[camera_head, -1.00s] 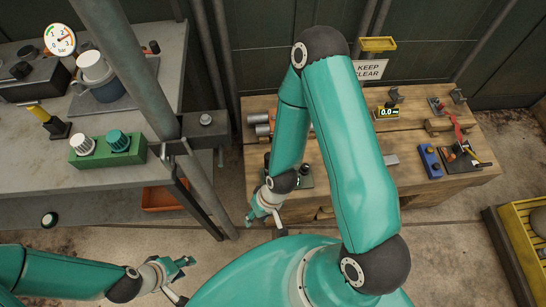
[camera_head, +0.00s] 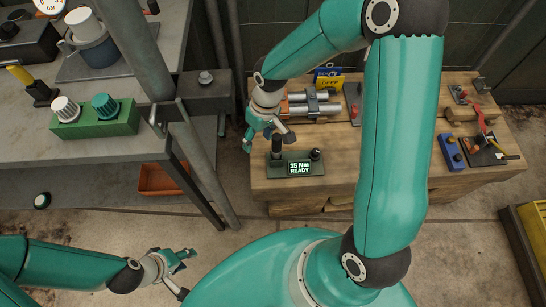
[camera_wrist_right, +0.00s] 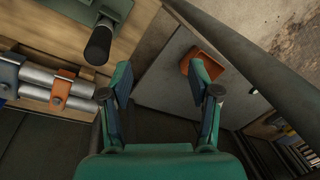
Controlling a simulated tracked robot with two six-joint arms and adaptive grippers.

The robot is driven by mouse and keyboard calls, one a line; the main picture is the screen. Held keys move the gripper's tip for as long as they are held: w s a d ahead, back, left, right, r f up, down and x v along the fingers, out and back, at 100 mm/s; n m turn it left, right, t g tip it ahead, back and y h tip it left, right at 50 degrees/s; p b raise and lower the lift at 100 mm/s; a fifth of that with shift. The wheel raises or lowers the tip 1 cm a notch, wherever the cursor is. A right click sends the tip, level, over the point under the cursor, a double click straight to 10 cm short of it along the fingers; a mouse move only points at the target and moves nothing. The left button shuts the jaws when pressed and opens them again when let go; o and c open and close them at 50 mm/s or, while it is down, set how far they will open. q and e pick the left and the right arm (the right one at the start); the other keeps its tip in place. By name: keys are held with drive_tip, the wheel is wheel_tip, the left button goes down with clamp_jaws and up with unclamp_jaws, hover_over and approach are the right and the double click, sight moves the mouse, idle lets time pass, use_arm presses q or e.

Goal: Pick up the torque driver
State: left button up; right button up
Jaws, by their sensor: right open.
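A dark upright handle (camera_head: 277,149), which looks like the torque driver, stands in a grey-green dock (camera_head: 312,168) with a lit display reading "15 Nm READY". The dock is at the bench's front left corner. In the right wrist view the dark handle (camera_wrist_right: 98,46) is seen from above, left of the fingers. My right gripper (camera_head: 268,141) is open and empty, just above and beside the handle; its spread fingers also show in the right wrist view (camera_wrist_right: 162,78). My left gripper (camera_head: 187,260) is empty and looks open, low over the floor at the left.
Metal cylinders in a rack with orange clamps (camera_wrist_right: 63,90) lie behind the dock. A grey post (camera_head: 190,150) and a grey table (camera_head: 130,170) with a green two-knob box (camera_head: 95,121) are close on the left. An orange bin (camera_head: 160,179) sits below.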

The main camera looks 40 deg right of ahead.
wheel_tip(320, 180, up, 6)
drive_tip(key=h+b, duration=0.2)
drive_tip(key=b, duration=0.1)
hover_over(276, 136)
drive_tip(key=f, duration=0.3)
drive_tip(key=f+b, duration=0.1)
drive_tip(key=f, duration=0.6)
drive_tip(key=shift+s+a, duration=0.1)
drive_tip(key=shift+s, duration=0.15)
drive_tip(key=shift+w+f+b, duration=0.15)
drive_tip(key=shift+f+b, duration=0.2)
drive_tip(key=shift+f, duration=1.2)
drive_tip(key=shift+w+f+b, duration=0.1)
drive_tip(key=shift+f+b, duration=0.25)
drive_tip(key=shift+f, duration=1.15)
use_arm(q)
wheel_tip(276, 136, down, 7)
drive_tip(key=shift+r, duration=0.1)
use_arm(e)
clamp_jaws()
